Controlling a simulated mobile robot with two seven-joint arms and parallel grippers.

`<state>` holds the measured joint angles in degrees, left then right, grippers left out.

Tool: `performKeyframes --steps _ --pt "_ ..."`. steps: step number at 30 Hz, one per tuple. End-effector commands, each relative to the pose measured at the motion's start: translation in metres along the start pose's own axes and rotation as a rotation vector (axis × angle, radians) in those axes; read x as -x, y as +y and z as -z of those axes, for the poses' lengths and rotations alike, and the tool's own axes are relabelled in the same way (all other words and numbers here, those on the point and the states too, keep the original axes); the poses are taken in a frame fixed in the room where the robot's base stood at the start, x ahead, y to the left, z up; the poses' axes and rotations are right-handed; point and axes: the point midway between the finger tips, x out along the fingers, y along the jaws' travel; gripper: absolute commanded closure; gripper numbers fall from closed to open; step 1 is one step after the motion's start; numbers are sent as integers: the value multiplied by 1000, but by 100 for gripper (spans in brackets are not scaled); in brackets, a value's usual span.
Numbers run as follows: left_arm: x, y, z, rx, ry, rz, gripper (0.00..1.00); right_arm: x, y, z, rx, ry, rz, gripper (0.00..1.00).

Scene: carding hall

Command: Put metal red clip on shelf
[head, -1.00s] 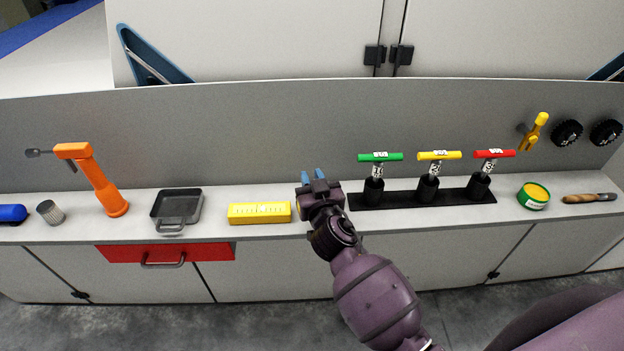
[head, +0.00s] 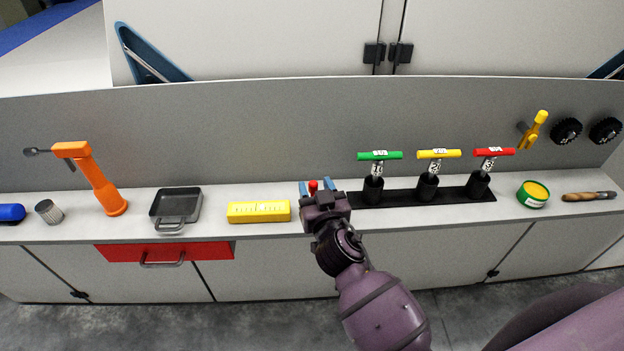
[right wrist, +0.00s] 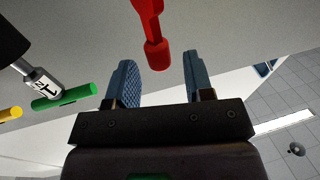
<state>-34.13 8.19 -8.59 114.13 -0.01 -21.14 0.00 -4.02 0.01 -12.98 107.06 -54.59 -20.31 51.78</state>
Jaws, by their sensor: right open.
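The red clip (head: 313,186) shows as a small red piece between the fingertips of my right gripper (head: 316,186) in the head view, above the light grey shelf (head: 270,188). In the right wrist view the clip's red handle (right wrist: 156,45) comes down from the top edge, its rounded end between the two blue fingertips. My right gripper (right wrist: 160,68) is open, with gaps visible on both sides of the handle. The rest of the clip is out of frame or hidden, and I cannot tell what supports it. My left gripper is not in view.
A yellow box (head: 259,212) stands left of my right gripper. A black rack (head: 400,197) with green, yellow and red T-handles stands close on the right. Further left are a grey pan (head: 176,207) and an orange tool (head: 100,185). A yellow clip (head: 534,130) is on the back panel.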

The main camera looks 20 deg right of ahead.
Motion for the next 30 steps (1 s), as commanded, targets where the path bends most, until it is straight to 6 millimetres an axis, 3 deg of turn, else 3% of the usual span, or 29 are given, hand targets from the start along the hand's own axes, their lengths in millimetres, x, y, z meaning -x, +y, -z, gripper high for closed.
performKeyframes --steps 12,18,25,30 --pt "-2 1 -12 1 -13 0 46 66 0 -2 -3 -2 0 52" --pt "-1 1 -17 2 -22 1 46 81 0 0 -1 0 1 52" --pt "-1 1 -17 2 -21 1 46 85 0 -1 0 -2 1 52" --pt "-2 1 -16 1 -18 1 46 96 15 -28 21 -76 1 52"
